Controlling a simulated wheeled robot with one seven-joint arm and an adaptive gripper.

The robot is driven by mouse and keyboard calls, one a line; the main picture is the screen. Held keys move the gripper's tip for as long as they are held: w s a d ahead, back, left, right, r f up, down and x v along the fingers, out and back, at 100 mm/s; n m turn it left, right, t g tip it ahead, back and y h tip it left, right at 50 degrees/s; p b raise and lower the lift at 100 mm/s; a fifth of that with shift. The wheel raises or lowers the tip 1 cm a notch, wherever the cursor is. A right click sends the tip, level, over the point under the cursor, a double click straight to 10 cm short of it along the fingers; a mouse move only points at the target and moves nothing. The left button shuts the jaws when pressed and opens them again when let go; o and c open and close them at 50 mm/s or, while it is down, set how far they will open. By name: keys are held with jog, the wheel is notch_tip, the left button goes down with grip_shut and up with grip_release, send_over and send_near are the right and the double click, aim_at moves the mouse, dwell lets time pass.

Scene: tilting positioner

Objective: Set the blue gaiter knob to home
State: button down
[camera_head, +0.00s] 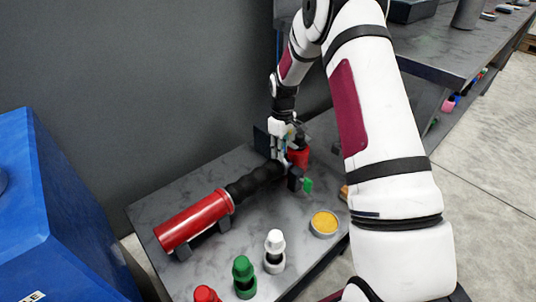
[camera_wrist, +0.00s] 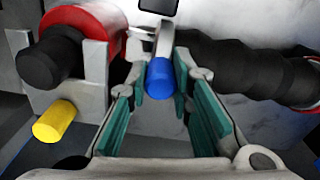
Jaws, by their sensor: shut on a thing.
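The blue knob (camera_wrist: 159,76) is a short blue cylinder on the end of a pale lever (camera_wrist: 165,38), beside the ribbed black gaiter (camera_wrist: 250,73). In the wrist view it sits between the teal-padded fingers of my gripper (camera_wrist: 161,68), which is shut on it. In the head view my gripper (camera_head: 284,152) is at the far end of the black gaiter (camera_head: 255,182), next to a red end piece (camera_head: 299,156). The blue knob cannot be made out there, as the fingers cover that spot.
A red cylinder (camera_head: 193,222) extends from the gaiter. White (camera_head: 275,243), green (camera_head: 243,270) and red (camera_head: 206,294) knobs and a yellow-topped disc (camera_head: 324,223) stand in front. A blue cabinet (camera_head: 70,220) is at left.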

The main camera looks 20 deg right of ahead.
jog(key=shift+w+d, duration=0.25)
jog(key=shift+d, duration=0.7)
jog(key=c, duration=1.4)
grip_release()
jog(key=shift+w+r, duration=0.1)
jog(key=shift+r, duration=3.95)
